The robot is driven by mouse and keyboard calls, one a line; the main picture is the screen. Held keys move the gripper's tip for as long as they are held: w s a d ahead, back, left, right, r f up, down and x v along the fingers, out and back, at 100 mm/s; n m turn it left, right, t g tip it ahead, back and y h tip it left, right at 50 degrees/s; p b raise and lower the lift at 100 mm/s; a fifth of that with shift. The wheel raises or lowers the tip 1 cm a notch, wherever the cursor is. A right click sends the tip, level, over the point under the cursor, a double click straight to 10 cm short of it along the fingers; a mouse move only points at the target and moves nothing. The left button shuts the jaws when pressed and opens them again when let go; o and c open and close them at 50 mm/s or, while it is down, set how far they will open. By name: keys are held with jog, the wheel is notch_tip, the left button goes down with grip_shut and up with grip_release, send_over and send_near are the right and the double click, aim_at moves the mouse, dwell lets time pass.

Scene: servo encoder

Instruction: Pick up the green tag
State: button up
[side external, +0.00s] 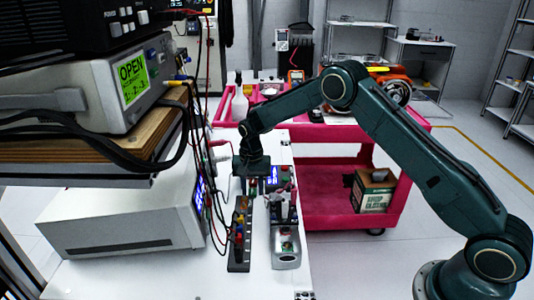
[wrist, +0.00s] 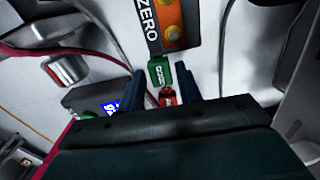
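The green tag (wrist: 158,72) has pale lettering and shows in the wrist view, just beyond or between the tips of my two dark blue fingers. A small red tag (wrist: 167,97) lies closer to the palm, also between the fingers. My gripper (wrist: 160,76) is open, with visible gaps on both sides of the green tag. In the side view my gripper (side external: 252,194) points down over the white bench, at the far end of a dark strip with coloured knobs (side external: 239,235). The green tag is too small to make out surely there.
A grey metal device (side external: 286,250) stands right of the strip. Stacked instruments (side external: 125,215) and hanging cables crowd the left. A panel marked ZERO (wrist: 172,22) with orange buttons lies ahead of the fingers. A pink cart (side external: 325,180) stands behind the white bench.

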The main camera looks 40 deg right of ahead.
aim_at(252, 191)
jog(key=shift+c, duration=0.4)
jog(key=c, duration=0.7)
jog(key=shift+o, duration=0.2)
jog(key=shift+r, duration=0.1)
notch_tip(252, 191, up, 20)
dwell(0.5)
